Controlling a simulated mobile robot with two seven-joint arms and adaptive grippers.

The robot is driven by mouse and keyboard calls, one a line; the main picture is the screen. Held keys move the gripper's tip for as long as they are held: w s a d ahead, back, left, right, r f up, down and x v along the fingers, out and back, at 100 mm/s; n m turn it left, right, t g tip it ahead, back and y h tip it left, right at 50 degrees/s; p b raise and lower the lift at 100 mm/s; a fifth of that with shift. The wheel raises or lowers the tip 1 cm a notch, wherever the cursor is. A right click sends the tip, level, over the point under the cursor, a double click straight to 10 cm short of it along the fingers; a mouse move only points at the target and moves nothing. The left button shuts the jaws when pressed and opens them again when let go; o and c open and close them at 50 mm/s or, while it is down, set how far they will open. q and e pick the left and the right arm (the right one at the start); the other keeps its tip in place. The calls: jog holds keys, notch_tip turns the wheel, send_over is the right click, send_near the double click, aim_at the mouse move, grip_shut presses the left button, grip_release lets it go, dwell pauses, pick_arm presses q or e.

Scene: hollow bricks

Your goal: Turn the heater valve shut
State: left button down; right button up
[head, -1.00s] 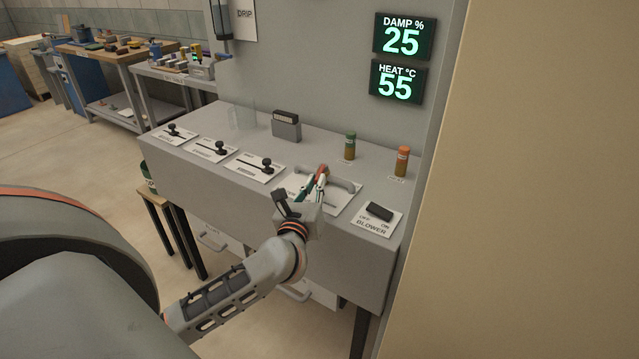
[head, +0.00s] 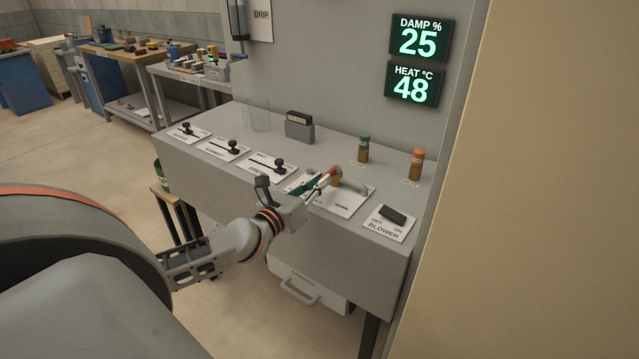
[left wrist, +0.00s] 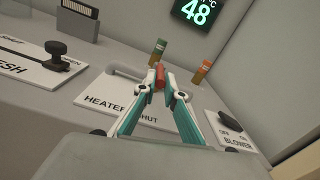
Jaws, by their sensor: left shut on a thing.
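The heater valve's white plate (head: 345,207) lies on the grey bench top, with a grey pipe (head: 355,187) along its back. In the left wrist view the plate (left wrist: 105,100) shows the words HEATER and, partly hidden, SHUT. My left gripper (head: 326,178) reaches over the plate from the front left and is shut on the red valve handle (left wrist: 160,76). Its teal-lined fingers (left wrist: 157,88) hide much of the valve and part of the lettering. The heat display (head: 413,85) reads 48. My right gripper is out of view.
The blower switch (head: 392,213) is right of the plate. Several black-knobbed sliders (head: 275,164) are to the left. A green-capped bottle (head: 363,149) and an orange-capped bottle (head: 416,164) stand behind. A tan wall (head: 540,200) closes off the right.

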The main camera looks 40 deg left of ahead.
pick_arm(q)
jog(key=c, duration=2.1)
grip_release()
jog(key=shift+s+d, duration=0.2)
jog(key=shift+s, duration=5.85)
jog(key=shift+d, duration=0.1)
